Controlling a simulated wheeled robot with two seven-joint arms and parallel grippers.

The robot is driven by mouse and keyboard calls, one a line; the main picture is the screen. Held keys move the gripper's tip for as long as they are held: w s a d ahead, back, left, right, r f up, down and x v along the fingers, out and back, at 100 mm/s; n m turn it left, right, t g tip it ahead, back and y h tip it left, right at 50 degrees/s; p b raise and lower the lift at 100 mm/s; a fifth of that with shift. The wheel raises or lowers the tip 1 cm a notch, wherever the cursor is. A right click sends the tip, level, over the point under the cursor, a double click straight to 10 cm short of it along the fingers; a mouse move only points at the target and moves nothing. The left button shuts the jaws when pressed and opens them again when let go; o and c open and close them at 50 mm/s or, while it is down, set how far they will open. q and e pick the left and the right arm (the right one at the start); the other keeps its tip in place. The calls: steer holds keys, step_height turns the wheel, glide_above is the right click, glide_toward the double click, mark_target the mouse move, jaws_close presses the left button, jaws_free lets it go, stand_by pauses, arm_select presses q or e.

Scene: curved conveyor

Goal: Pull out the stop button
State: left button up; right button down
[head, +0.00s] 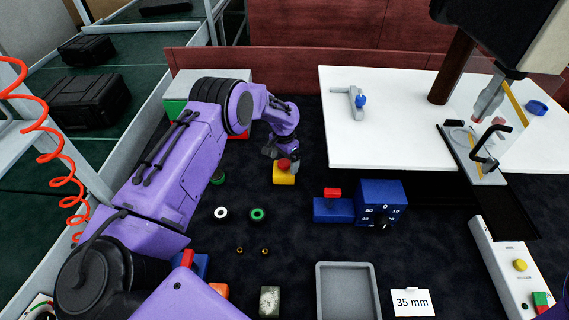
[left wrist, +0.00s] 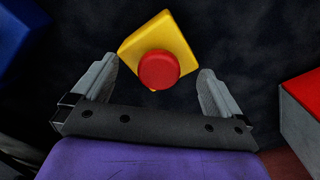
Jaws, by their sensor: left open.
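The stop button is a red round cap on a yellow box (head: 283,177), standing on the dark table in the middle of the head view. In the left wrist view the red cap (left wrist: 159,70) and the yellow box (left wrist: 178,37) lie just beyond my fingertips, between their lines. My left gripper (head: 282,152) is open and empty, close behind and above the button in the head view. Its two fingers show in the left wrist view (left wrist: 158,78), apart on either side of the cap. I cannot tell whether the fingers touch it. My right gripper is not seen.
A blue box with a dial (head: 381,203) and a blue block with a red top (head: 333,207) stand to the right. A white board (head: 390,130) lies at the back right. A grey tray (head: 348,291) is in front. Rings (head: 257,214) lie on the table.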

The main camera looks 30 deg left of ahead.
mark_target(284, 162)
arm_select(q)
step_height(284, 162, up, 6)
steer(key=p, duration=0.4)
steer(key=shift+r, duration=0.25)
steer(key=shift+f, duration=0.1)
